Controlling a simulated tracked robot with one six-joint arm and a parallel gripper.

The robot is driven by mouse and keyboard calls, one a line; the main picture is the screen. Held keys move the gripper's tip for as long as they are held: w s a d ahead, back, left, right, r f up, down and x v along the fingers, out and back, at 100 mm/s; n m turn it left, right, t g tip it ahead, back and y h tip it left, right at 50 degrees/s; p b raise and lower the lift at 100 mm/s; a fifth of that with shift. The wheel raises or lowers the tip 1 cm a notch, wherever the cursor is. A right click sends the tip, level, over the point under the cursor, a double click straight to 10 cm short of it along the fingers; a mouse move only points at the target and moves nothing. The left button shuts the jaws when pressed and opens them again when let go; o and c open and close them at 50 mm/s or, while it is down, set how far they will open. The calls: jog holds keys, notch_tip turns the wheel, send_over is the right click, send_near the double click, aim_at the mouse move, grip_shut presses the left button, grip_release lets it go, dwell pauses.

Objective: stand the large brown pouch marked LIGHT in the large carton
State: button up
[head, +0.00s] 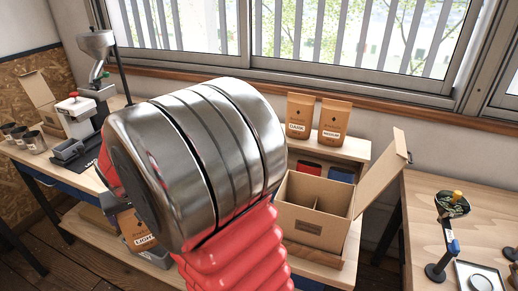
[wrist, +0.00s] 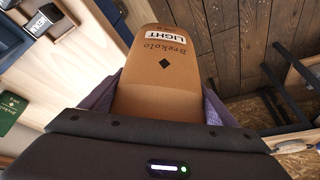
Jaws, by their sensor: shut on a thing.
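The large brown pouch marked LIGHT (head: 138,228) shows at the lower left in the head view, partly covered by my arm. It is upright there, its label low on the front. In the wrist view the same pouch (wrist: 163,62) fills the middle, its print upside down. My gripper (wrist: 160,98) is shut on it, with purple pads at both sides. In the head view my arm hides most of the gripper. The large carton (head: 311,233) stands right of my arm, open at the top, with a divider inside and a flap raised at its right.
Two brown pouches, one marked MEDIUM (head: 335,122), stand on a shelf behind the carton. A grinder (head: 96,85) and several small cups stand on the left bench (head: 22,155). A right-hand table (head: 430,205) holds a small stand. In the wrist view a green packet (wrist: 10,108) lies left.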

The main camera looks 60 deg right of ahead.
jog(key=s+d+r+m+g+h, duration=0.2)
jog(key=s+d+r+m, duration=0.55)
jog(key=s+d, duration=0.35)
jog(key=s+d+r+m+g+h, duration=0.1)
jog(key=s+d+r+m, duration=0.5)
jog(key=s+d+r, duration=0.45)
jog(key=s+d+r+m+g, duration=0.1)
jog(key=s+d+m, duration=0.1)
jog(key=s+m, duration=0.3)
jog(key=s+d+r+m+g+y, duration=0.1)
jog(key=s+m, duration=0.4)
jog(key=s, duration=0.7)
jog(key=s+d+r+m+g, duration=0.3)
jog(key=s+m, duration=0.3)
jog(key=s, duration=0.3)
jog(key=shift+s+d+r+y, duration=0.25)
jog(key=shift+d+y, duration=0.15)
jog(key=shift+d, duration=0.15)
jog(key=shift+f, duration=0.25)
